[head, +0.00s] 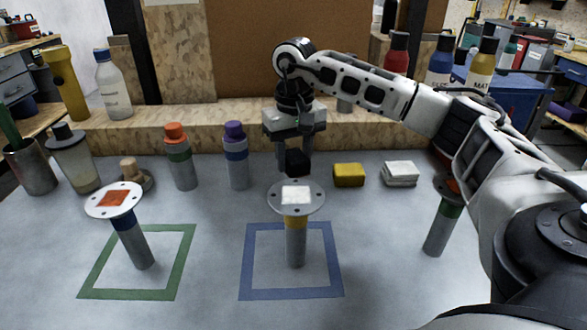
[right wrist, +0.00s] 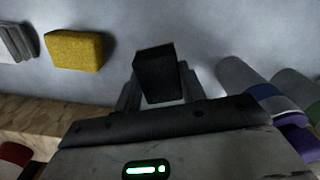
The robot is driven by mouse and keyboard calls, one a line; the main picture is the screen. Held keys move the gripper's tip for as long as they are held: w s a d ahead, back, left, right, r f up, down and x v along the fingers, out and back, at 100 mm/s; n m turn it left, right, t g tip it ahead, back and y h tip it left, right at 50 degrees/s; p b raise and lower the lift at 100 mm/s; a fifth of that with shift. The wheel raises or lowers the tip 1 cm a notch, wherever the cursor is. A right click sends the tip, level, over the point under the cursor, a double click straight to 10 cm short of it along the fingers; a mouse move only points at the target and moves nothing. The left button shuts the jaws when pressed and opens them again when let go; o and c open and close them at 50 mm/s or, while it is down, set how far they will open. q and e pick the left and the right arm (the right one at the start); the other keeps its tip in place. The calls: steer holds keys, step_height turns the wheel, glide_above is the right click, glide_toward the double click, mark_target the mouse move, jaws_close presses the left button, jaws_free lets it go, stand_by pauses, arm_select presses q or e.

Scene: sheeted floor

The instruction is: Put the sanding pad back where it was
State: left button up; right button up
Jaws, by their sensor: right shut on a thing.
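The sanding pad looks to be the small black block (head: 297,164) at the back middle of the grey sheet. My right gripper (head: 294,150) points down over it and is shut on it. In the right wrist view, the black block (right wrist: 158,72) sits between the two fingers (right wrist: 157,90). I cannot tell whether its underside touches the sheet. My left gripper is not in view.
A yellow sponge (head: 348,175) and a white folded stack (head: 400,174) lie to the right. Orange-capped (head: 180,160) and purple-capped (head: 236,160) bottles stand left. A flanged post (head: 296,235) stands in front, inside a blue square outline (head: 249,265). Another post (head: 137,240) stands by a green outline (head: 90,282).

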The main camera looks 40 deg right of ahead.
mark_target(294, 169)
steer(key=shift+f, duration=1.5)
steer(key=shift+f, duration=0.1)
steer(key=o, duration=0.9)
steer(key=shift+o, duration=0.2)
step_height(294, 169, up, 12)
steer(key=shift+r+p, duration=0.15)
steer(key=shift+p, duration=0.25)
